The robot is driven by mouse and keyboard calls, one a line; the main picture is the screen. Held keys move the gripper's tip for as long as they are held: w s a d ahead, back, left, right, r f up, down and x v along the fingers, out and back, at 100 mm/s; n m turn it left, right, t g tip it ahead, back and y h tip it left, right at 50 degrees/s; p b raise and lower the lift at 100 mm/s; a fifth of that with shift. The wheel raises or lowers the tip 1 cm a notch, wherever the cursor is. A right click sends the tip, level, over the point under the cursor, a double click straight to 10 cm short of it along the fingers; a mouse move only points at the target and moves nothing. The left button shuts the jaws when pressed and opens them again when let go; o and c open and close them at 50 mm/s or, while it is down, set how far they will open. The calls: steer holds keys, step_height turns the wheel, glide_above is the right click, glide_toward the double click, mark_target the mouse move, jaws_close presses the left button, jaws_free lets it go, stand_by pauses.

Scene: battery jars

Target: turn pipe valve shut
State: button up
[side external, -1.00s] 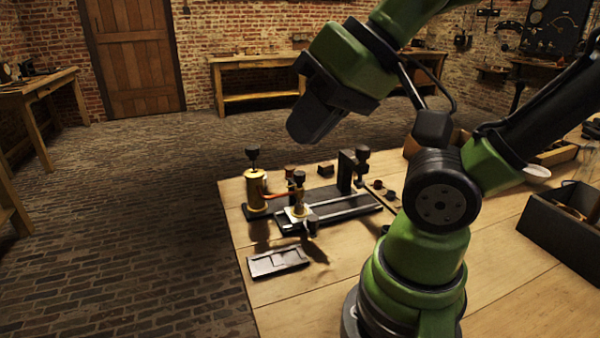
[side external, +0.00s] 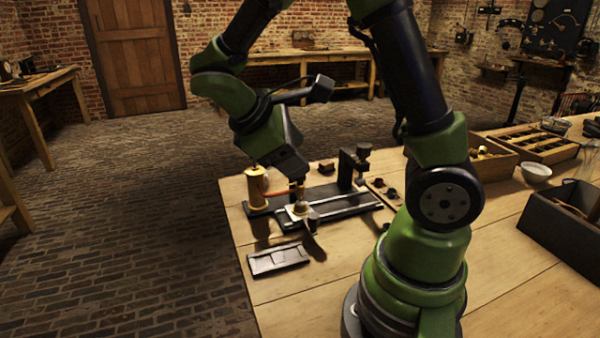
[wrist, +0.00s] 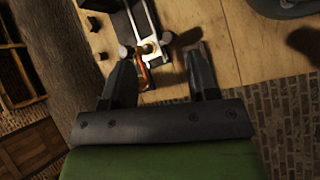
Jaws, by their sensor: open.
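In the side view a brass cylinder (side external: 257,190) stands at the left of the bench fixture. A thin red-orange pipe (side external: 279,193) runs from it to a small brass fitting (side external: 299,209) on a pale block. The wrist view shows the pipe (wrist: 143,74), the fitting (wrist: 149,47) and small round knobs (wrist: 167,38) near it. Which knob is the pipe valve's handle I cannot tell for sure. My gripper (wrist: 158,52) is open and empty, pointing down above the pipe and fitting.
A dark rail fixture (side external: 340,203) with a black upright (side external: 347,168) stands right of the fitting. A flat dark tray (side external: 278,260) lies in front. Small dark parts (side external: 384,188) lie at right. The bench's left edge is close to the cylinder; bare wood lies in front.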

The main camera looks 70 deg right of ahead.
steer(key=w+d+f+n+h, duration=0.4)
steer(key=w+f+n+h, duration=0.3)
steer(key=f+n+h, duration=0.4)
steer(key=shift+t, duration=0.4)
steer(key=d, duration=0.3)
steer(key=s+d, duration=0.1)
steer(key=d, duration=0.2)
steer(key=s+d, duration=0.1)
steer(key=d, duration=0.3)
steer(key=shift+s+f, duration=0.1)
steer(key=shift+f, duration=0.3)
steer(key=c, duration=0.9)
